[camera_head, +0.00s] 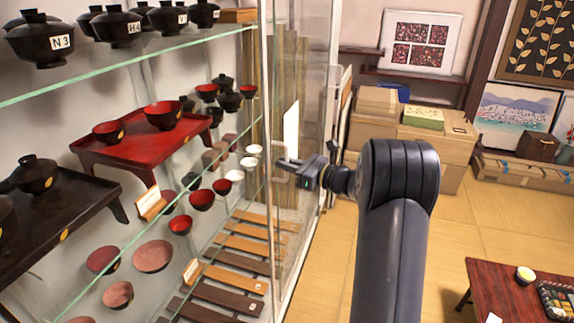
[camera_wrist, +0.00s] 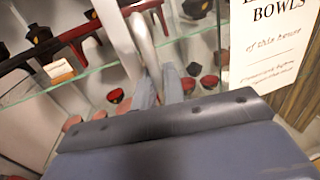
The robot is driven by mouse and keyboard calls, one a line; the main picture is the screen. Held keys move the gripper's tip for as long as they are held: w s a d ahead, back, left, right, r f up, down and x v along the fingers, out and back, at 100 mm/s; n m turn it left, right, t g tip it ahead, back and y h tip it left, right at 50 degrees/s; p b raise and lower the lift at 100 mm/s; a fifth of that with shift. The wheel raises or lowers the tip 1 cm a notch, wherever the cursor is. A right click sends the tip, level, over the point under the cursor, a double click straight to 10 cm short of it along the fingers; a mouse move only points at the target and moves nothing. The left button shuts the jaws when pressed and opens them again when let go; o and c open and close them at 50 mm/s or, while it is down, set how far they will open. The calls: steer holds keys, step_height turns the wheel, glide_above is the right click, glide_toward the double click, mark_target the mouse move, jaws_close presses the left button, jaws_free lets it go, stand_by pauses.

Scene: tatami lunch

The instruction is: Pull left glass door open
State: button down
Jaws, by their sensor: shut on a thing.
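The glass door (camera_head: 268,215) has a slim pale upright edge on the front of a display cabinet. Its pale handle (camera_head: 281,176) stands out from that edge. My gripper (camera_head: 288,168) reaches in from the right at the handle. In the wrist view, the handle (camera_wrist: 143,40) shows as a pale bar running down to my gripper (camera_wrist: 160,88), which is shut on it. The wide dark body of my gripper hides the lower part of that view. I cannot tell how far the door stands open.
Glass shelves (camera_head: 130,67) hold lidded black bowls, red trays and small red bowls. A white sign (camera_head: 291,132) stands behind the glass. Cardboard boxes (camera_head: 375,130) stand by the back wall. A low red table (camera_head: 492,285) is at the lower right. The tatami floor (camera_head: 485,215) between is clear.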

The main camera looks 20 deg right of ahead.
steer(key=shift+w+d, duration=0.15)
steer(key=shift+w, duration=0.1)
steer(key=c, duration=1.6)
jaws_free()
steer(key=b+v, duration=0.1)
steer(key=v, duration=1)
